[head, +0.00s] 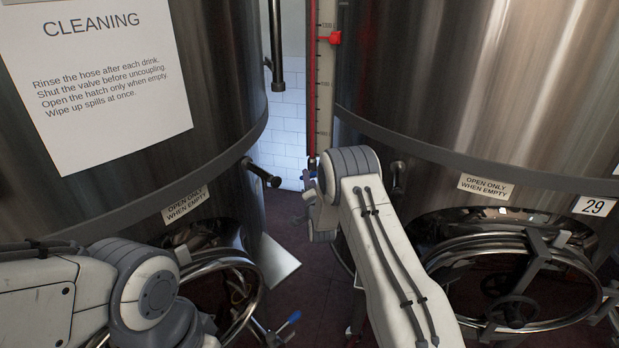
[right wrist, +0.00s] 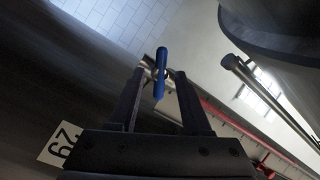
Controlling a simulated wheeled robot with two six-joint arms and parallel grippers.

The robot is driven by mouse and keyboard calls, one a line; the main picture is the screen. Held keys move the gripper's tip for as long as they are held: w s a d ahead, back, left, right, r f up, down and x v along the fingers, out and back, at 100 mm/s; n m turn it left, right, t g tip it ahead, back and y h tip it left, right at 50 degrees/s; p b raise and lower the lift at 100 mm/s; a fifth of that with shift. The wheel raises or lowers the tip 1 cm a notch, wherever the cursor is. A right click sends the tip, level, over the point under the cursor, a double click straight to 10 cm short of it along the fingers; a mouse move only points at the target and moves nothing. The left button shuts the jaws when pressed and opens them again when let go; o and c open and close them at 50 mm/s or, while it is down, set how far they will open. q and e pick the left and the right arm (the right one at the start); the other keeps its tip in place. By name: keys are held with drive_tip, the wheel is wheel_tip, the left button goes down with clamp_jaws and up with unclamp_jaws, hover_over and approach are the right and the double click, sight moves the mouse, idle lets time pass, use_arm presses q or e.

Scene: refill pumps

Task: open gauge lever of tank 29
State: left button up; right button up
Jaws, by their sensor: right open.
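Tank 29 (head: 480,80) is the large steel tank on the right, with its number plate 29 (head: 593,206); the plate also shows in the right wrist view (right wrist: 62,145). Its gauge (head: 325,85) is an upright scale with a red column, and shows as a slanting red line in the right wrist view (right wrist: 225,118). The blue gauge lever (right wrist: 160,88) appears between the tips of my open right gripper (right wrist: 161,74), with gaps on both sides. In the head view my right arm mostly hides that gripper and the lever. My left gripper is out of sight.
Another steel tank (head: 215,70) with a cleaning notice (head: 95,75) stands on the left. Round hatches with wheels sit low on both tanks, tank 29's (head: 515,285) at lower right. Short black-ended pipes (head: 262,173) stick out near the narrow gap between the tanks.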

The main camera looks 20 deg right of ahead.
drive_tip(key=shift+w, duration=0.2)
clamp_jaws()
drive_tip(key=shift+w+a+r+n+g+h+b, duration=0.25)
drive_tip(key=shift+n+g, duration=0.55)
drive_tip(key=shift+n, duration=0.8)
drive_tip(key=shift+s+d+n+g+h+b, duration=0.15)
drive_tip(key=shift+n+g+h, duration=0.45)
drive_tip(key=shift+n, duration=1)
drive_tip(key=shift+a+r+n+g+h+b, duration=0.15)
drive_tip(key=shift+n+g+b, duration=0.15)
drive_tip(key=shift+n+g, duration=1)
drive_tip(key=shift+n+t, duration=0.3)
drive_tip(key=shift+n, duration=0.1)
